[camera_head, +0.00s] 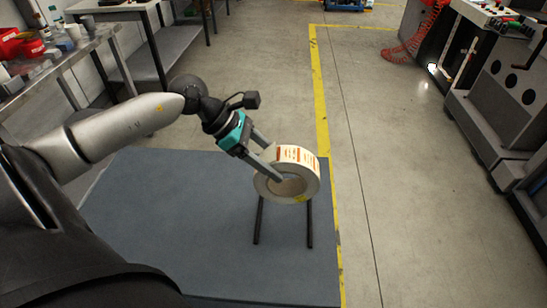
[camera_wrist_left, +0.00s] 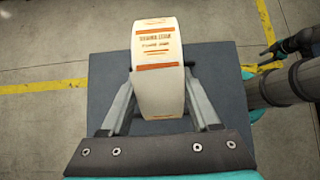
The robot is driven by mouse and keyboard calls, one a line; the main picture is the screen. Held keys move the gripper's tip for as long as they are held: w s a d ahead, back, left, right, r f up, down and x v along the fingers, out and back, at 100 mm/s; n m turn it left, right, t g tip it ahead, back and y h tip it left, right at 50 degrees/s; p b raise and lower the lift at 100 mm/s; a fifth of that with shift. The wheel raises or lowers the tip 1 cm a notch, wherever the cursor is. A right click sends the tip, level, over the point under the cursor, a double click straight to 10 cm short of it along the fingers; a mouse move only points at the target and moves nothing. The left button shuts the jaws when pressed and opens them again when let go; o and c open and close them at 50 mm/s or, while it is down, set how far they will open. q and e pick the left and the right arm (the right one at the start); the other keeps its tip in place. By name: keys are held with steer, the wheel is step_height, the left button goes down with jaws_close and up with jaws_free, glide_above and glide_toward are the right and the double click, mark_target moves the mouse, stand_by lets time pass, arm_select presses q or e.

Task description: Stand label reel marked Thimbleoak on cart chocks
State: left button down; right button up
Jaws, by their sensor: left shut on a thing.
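The label reel (camera_head: 300,156) is a white roll with orange-brown printed labels and a wide core hole. It stands upright on edge. My left gripper (camera_head: 274,168) is shut on it, and in the left wrist view one finger lies along each side of the reel (camera_wrist_left: 158,90). The print is too small to read a name for sure. The chocks are two dark parallel bars (camera_head: 309,228) on the blue-grey cart top (camera_head: 180,225). The reel is over their far ends; I cannot tell whether it touches them. A teal-and-dark part at the right of the wrist view may be my right arm; its jaws are unclear.
A metal bench (camera_head: 75,55) with red bins (camera_head: 10,43) stands at the upper left. A grey machine (camera_head: 500,100) stands at the right. A yellow floor line (camera_head: 320,90) runs along the cart's right side. Most of the cart top is bare.

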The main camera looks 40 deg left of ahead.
mark_target(273, 182)
arm_select(q)
steer(key=shift+w+f+b, duration=0.1)
steer(key=shift+f+b, duration=2.25)
steer(key=shift+f, duration=1.05)
steer(key=shift+f+b, duration=0.65)
steer(key=shift+f, duration=0.1)
steer(key=shift+c, duration=1.6)
jaws_free()
steer(key=shift+o, duration=1.4)
steer(key=shift+f, duration=0.1)
